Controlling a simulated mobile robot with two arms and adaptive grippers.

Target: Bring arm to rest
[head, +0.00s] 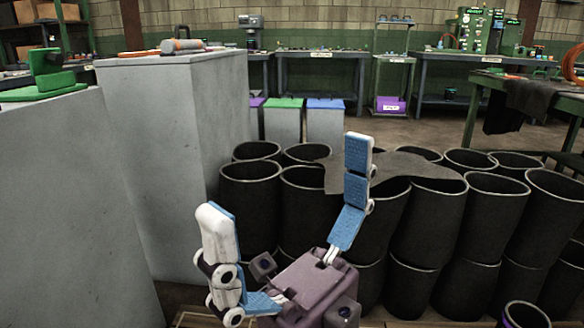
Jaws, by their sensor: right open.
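My right gripper (288,205) shows large in the lower middle of the head view, with white and blue fingers on a purple-grey body. Its two fingers are spread wide apart and nothing is between them. It stands in front of the stacked black rubber sleeves (249,198), and part of the stack is hidden behind it. I cannot tell its exact distance from the sleeves. My left gripper is not in view.
Two tall grey blocks (187,170) stand close on the left; a green device (46,70) sits on the nearer one. A dark sheet (415,172) lies over some sleeves. A green table (480,125) stands at right. Bare floor (397,130) shows behind the stack.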

